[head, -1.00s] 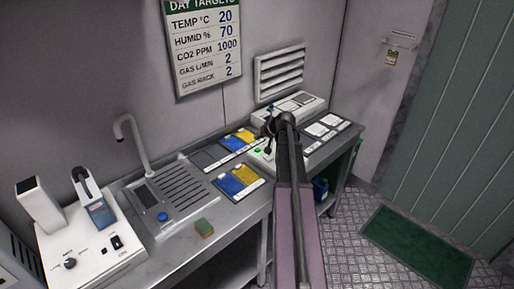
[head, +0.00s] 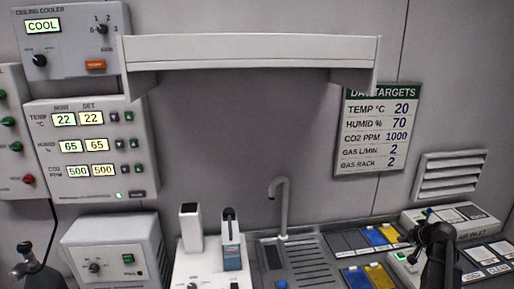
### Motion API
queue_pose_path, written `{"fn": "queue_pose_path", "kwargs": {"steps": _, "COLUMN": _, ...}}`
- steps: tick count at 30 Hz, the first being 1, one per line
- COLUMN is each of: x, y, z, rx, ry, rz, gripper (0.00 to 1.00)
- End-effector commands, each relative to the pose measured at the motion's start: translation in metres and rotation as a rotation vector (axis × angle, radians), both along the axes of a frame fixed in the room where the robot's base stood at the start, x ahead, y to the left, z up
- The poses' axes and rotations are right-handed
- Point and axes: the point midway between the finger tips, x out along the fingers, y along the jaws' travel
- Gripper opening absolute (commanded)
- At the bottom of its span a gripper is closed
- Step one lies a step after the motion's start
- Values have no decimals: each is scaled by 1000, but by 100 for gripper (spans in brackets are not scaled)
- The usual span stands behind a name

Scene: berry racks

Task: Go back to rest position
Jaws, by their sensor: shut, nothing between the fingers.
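My gripper (head: 428,238) is at the lower right of the head view, at the end of my dark arm. It is shut and empty, and its fingers show small and dark. It appears above the right part of the metal bench, in front of a white unit with a green-lit button (head: 401,256). I cannot tell its exact height above the bench. Most of my arm is outside the picture.
A white shelf (head: 250,50) juts from the wall. Control boxes (head: 88,150) hang at left; a day targets sign (head: 375,135) hangs at right.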

Motion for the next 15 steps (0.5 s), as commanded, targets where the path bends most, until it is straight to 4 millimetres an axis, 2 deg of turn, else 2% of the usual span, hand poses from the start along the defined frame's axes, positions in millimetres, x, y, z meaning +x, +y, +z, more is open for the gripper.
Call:
{"fn": "queue_pose_path", "kwargs": {"steps": 5, "x": 0, "y": 49, "z": -4, "rx": -8, "ry": 56, "rz": 63, "gripper": 0}}
{"fn": "queue_pose_path", "kwargs": {"steps": 15, "x": -16, "y": 173, "z": -16, "rx": -54, "ry": 227, "rz": 227, "gripper": 0}}
